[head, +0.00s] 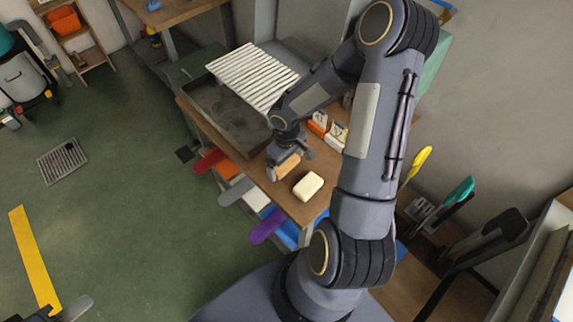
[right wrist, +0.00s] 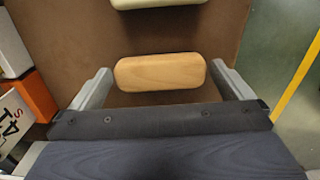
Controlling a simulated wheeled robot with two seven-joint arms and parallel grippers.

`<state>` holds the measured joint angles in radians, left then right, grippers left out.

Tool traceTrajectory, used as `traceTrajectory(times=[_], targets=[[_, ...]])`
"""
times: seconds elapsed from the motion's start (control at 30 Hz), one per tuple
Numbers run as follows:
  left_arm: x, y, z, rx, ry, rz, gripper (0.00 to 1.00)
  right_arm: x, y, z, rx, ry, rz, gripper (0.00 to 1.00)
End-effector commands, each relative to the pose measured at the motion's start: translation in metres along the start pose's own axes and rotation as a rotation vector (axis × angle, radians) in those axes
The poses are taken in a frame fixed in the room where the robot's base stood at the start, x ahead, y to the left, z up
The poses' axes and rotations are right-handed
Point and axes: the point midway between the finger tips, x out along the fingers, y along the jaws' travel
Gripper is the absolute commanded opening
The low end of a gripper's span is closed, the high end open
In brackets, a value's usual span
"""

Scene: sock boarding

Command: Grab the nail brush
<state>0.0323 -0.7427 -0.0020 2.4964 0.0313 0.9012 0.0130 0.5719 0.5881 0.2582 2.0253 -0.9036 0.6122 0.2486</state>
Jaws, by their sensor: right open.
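The nail brush shows in the right wrist view as a tan wooden block with rounded ends (right wrist: 160,72). In the head view the same wooden block (head: 288,166) is partly covered by my right gripper (head: 285,164). My right gripper (right wrist: 162,80) is open, with one finger near each end of the block. The block lies between the fingers, and a small gap shows at each side. Its bristles are hidden. My left gripper (head: 70,308) seems to show only as a grey tip at the bottom left corner of the head view.
A cream soap-like block (head: 308,186) lies on the brown bench (head: 325,170) beside my right gripper. Orange and white boxes (head: 318,124) stand behind it. A sink with a ribbed white board (head: 252,75) is further back. Coloured sock boards (head: 268,224) stick out from the bench's front edge.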

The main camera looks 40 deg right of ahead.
Motion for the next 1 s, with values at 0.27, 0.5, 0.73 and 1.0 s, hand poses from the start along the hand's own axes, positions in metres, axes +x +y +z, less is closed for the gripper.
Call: traceTrajectory(times=[0.27, 0.5, 0.73, 1.0], targets=[[0.000, 0.000, 0.000, 0.000, 0.000, 0.000, 0.36, 0.000, 0.000, 0.000, 0.000, 0.001, 0.000, 0.86], [0.000, 0.000, 0.000, 0.000, 0.000, 0.000, 0.36, -0.001, 0.000, 0.000, 0.000, 0.001, 0.000, 0.63], [0.000, 0.000, 0.000, 0.000, 0.000, 0.000, 0.36, -0.003, 0.000, 0.000, 0.000, 0.001, 0.001, 0.63], [-0.003, 0.001, -0.001, 0.000, 0.000, 0.000, 0.36, -0.033, 0.001, -0.001, 0.002, 0.005, 0.003, 0.63]])
